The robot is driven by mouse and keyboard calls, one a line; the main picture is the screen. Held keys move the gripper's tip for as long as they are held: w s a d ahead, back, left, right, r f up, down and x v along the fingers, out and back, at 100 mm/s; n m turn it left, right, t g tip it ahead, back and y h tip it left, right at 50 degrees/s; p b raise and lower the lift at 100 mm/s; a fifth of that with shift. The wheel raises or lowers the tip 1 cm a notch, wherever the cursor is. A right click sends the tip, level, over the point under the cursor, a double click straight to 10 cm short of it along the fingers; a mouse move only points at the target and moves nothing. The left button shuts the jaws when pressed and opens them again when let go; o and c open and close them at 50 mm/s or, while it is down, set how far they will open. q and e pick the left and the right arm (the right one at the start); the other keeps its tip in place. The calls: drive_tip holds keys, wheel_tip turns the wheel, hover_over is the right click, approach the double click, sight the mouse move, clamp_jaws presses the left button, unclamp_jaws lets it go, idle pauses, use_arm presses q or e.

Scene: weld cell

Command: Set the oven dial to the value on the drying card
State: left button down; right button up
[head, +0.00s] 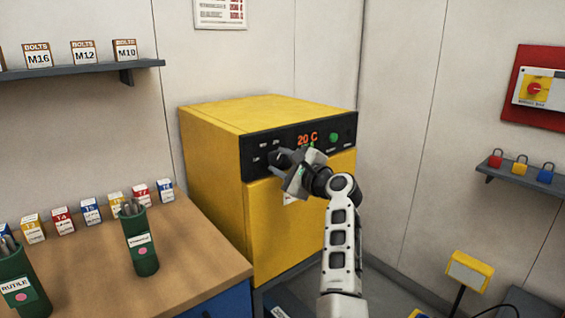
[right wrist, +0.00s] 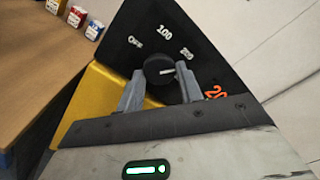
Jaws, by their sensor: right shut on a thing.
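The yellow oven (head: 215,160) stands in the corner with a black front panel. Its orange display (head: 307,138) reads 20 C, beside a green round light (head: 334,137). My right gripper (head: 280,158) is at the panel's left part. In the right wrist view its fingers (right wrist: 158,92) are shut on the black dial (right wrist: 157,68), one on each side. The dial's white mark points right in that view, past the labels Off, 100 and a blurred one; a finger may hide further labels. A printed sheet (head: 220,13) hangs on the wall, its text unreadable. My left gripper is out of view.
A wooden bench (head: 185,270) at left holds small labelled boxes (head: 91,211) and green rod canisters (head: 141,240). A shelf (head: 90,70) with bolt boxes is above. At right are a padlock shelf (head: 525,181) and a red switch panel (head: 540,87).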

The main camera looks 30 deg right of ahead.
drive_tip(key=m, duration=0.5)
drive_tip(key=shift+f+m, duration=0.1)
drive_tip(key=shift+m, duration=0.2)
drive_tip(key=m, duration=0.5)
drive_tip(key=shift+a+f, duration=0.1)
drive_tip(key=shift+a, duration=0.05)
drive_tip(key=o, duration=1)
drive_tip(key=shift+m, duration=0.3)
drive_tip(key=shift+c, duration=0.2)
drive_tip(key=s+d+b, duration=0.1)
drive_tip(key=s, duration=1.5)
drive_tip(key=shift+d+b, duration=0.15)
drive_tip(key=shift+b, duration=0.25)
